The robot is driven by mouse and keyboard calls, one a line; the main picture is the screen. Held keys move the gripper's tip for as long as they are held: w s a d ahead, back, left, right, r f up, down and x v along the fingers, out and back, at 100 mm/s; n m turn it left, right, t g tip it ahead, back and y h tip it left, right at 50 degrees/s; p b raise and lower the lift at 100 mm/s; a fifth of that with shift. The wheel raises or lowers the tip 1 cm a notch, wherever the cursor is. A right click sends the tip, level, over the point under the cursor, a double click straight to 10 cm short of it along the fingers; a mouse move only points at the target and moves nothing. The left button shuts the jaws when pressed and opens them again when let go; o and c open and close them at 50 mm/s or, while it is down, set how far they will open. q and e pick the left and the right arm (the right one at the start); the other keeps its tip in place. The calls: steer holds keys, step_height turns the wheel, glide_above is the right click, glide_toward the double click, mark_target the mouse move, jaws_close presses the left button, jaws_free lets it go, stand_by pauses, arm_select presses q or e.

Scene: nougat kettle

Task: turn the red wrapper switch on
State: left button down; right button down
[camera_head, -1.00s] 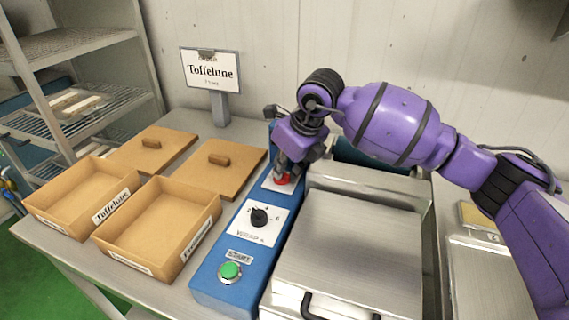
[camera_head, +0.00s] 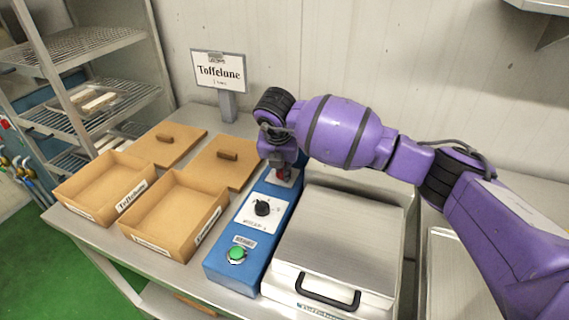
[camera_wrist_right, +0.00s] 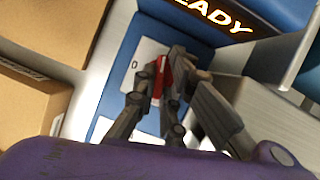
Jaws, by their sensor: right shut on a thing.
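The red wrapper switch (camera_head: 284,175) sits on a white plate at the far end of the blue control box (camera_head: 228,266). It is mostly hidden by my right gripper (camera_head: 281,168) in the head view. In the right wrist view the red switch (camera_wrist_right: 158,76) shows between the fingers of my right gripper (camera_wrist_right: 163,86), which are shut on it. I cannot tell the switch's exact position. My left gripper is in neither view.
Nearer on the box are a black dial (camera_head: 262,208) and a green button (camera_head: 236,254). A metal lidded machine (camera_head: 340,235) stands close on the right. Open brown boxes (camera_head: 172,215) stand left. A lit display (camera_wrist_right: 225,15) reads "ADY", partly cut off.

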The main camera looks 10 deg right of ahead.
steer(key=shift+r+m+h+p, duration=0.15)
steer(key=shift+m+h+p, duration=0.4)
steer(key=shift+m, duration=0.65)
steer(key=shift+g, duration=0.3)
steer(key=c, duration=1.8)
jaws_free()
steer(key=v, duration=1.1)
steer(key=shift+s+a+r, duration=0.1)
steer(key=shift+s+r, duration=0.05)
steer(key=shift+r, duration=0.15)
